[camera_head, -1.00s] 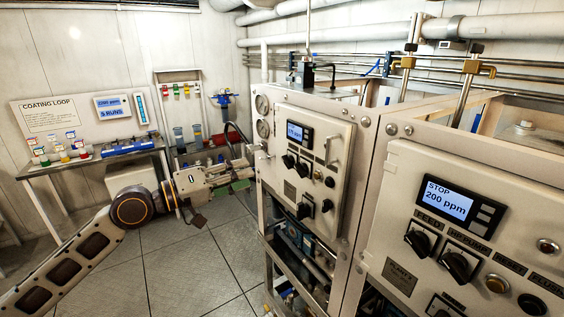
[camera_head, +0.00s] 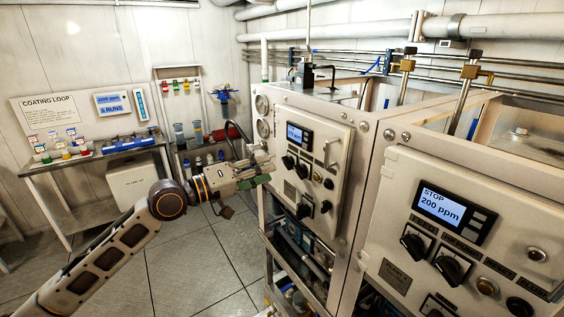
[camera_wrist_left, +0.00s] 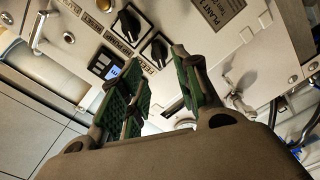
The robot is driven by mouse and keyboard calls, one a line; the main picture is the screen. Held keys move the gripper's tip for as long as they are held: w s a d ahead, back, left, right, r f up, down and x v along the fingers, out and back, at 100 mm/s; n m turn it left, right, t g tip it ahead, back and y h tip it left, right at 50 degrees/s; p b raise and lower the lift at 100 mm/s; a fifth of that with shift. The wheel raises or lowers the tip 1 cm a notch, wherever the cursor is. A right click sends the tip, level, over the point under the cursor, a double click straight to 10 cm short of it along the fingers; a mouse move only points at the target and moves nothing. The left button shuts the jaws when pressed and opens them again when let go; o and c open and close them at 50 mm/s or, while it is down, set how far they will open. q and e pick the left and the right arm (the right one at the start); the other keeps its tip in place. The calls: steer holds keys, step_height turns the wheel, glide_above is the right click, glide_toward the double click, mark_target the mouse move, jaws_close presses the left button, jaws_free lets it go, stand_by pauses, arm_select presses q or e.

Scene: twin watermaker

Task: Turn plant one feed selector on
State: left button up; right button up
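The plant one panel (camera_head: 312,185) is on the farther cabinet. Its feed selector (camera_head: 288,161) looks to be the leftmost black knob below the small display; the left wrist view shows it as the knob (camera_wrist_left: 155,48) nearer the plant plate. Its pointer setting is hard to read. My left gripper (camera_head: 266,172) is just left of this panel, apart from the knob. In the left wrist view its green-padded fingers (camera_wrist_left: 165,80) are spread, with nothing between them, and the selector lies beyond the gap. My right gripper is not in view.
A second black knob (camera_wrist_left: 126,22) sits beside the selector, and a handle (camera_head: 328,152) stands out from the panel. The nearer cabinet has its own display (camera_head: 441,207) reading STOP, 200 ppm. A bench (camera_head: 100,156) stands at the left; floor between is clear.

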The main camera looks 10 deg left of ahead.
mark_target(284, 163)
arm_select(q)
steer(key=shift+w+d+r, duration=0.1)
steer(key=shift+w+d, duration=0.4)
steer(key=shift+w+d+p, duration=0.45)
steer(key=shift+w+d, duration=0.05)
steer(key=shift+p+x, duration=0.45)
steer(key=shift+x, duration=1.45)
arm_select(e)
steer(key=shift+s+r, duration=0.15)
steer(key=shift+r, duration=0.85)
arm_select(q)
steer(key=c, duration=0.6)
jaws_close()
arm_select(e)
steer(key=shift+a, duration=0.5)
